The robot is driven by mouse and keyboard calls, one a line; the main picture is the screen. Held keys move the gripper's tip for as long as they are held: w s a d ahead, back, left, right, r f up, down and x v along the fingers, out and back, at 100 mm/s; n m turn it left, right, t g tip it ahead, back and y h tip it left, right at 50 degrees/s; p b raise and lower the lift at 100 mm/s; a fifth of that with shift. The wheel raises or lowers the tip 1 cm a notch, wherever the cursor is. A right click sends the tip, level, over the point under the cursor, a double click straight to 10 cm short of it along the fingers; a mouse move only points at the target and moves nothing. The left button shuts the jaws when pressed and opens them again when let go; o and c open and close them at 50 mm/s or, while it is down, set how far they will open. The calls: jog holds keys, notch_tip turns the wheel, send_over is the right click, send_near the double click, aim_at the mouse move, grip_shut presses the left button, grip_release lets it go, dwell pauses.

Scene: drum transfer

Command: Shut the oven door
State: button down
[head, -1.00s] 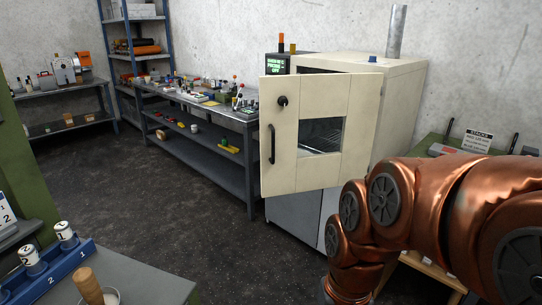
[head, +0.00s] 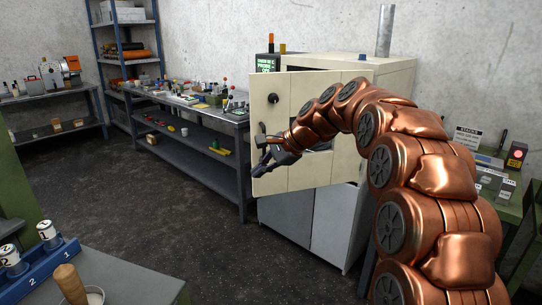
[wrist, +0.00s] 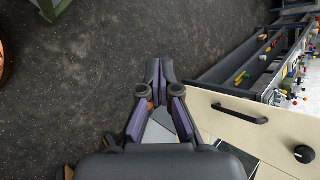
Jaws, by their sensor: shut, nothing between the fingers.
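The cream oven door (head: 328,173) stands open, swung out from the cream oven body (head: 392,88), in the head view. Its dark handle (head: 262,132) is on the left side and partly hidden by my gripper. My arm covers much of the door and window. My gripper (head: 262,166) is shut and empty, in front of the door's left edge by the handle. In the wrist view my gripper (wrist: 159,68) points past the door edge, with the door (wrist: 222,122) and handle (wrist: 240,113) at the right. I cannot tell whether it touches the door.
A long bench (head: 206,110) with small items stands left of the oven. A green table (head: 510,205) with a sign is at the right. A grey table (head: 120,275) with a blue rack (head: 40,272) is at the near left. Dark floor (head: 130,195) lies clear between.

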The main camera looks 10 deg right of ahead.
jog(key=w+d+m+t+y+b, duration=0.1)
jog(key=w+d+m+t, duration=0.2)
jog(key=w+d+m, duration=0.55)
jog(key=w+d+m+t+y+b, duration=0.1)
jog(key=w+d+t+b, duration=0.3)
jog(key=w, duration=0.9)
jog(key=w+d+f+m+t, duration=0.2)
jog(key=w+d+f+m, duration=0.15)
jog(key=d, duration=0.45)
jog(key=s+a+f+m+y+b, duration=0.1)
jog(key=s+a+f+m+y, duration=0.15)
jog(key=s+f, duration=0.3)
jog(key=p+x, duration=0.7)
jog(key=x, duration=0.7)
jog(key=shift+w+f+h, duration=0.35)
jog(key=shift+w, duration=0.05)
